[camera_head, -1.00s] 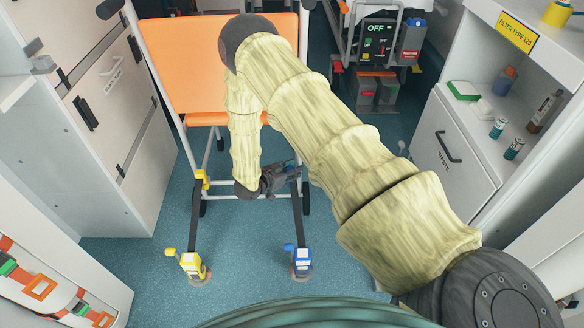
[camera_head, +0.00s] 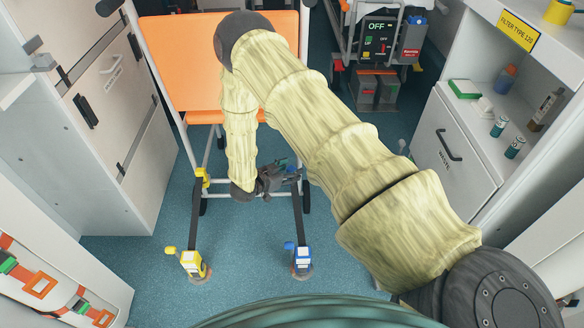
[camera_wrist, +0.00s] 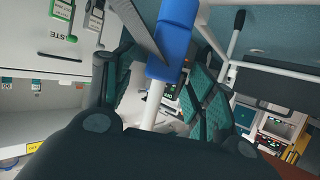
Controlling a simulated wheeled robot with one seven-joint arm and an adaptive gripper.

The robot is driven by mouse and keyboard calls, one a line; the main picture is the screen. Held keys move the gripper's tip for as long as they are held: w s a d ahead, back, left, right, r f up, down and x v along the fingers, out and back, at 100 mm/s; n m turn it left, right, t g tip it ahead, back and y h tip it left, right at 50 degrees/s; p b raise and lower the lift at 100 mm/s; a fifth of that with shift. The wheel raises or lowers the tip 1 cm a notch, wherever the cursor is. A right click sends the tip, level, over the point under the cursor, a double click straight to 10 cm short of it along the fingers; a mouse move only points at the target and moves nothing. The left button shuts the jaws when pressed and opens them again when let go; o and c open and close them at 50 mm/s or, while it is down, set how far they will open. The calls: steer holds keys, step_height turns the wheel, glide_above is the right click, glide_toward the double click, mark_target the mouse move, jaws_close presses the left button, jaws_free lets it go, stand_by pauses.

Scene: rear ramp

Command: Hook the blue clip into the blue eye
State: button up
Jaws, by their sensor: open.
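My gripper (camera_head: 277,176) is beside the lower frame of the orange chair, above the floor. In the wrist view its two dark fingers with green pads (camera_wrist: 160,88) stand apart. A blue piece (camera_wrist: 172,40), which looks like the blue clip, shows between and beyond the fingers, with a grey strap running to it and a white bar (camera_wrist: 153,104) at its lower end. I cannot tell clip from eye, nor whether they are joined. In the head view, a dark strap runs from the frame beside my gripper down to a blue floor anchor (camera_head: 302,258).
The orange chair (camera_head: 190,65) stands ahead on a white frame. A yellow fitting (camera_head: 203,178) sits on its left side, with a strap to a yellow floor anchor (camera_head: 193,264). Cabinets flank both sides. The blue floor between is mostly clear.

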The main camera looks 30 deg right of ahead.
steer(key=v, duration=1)
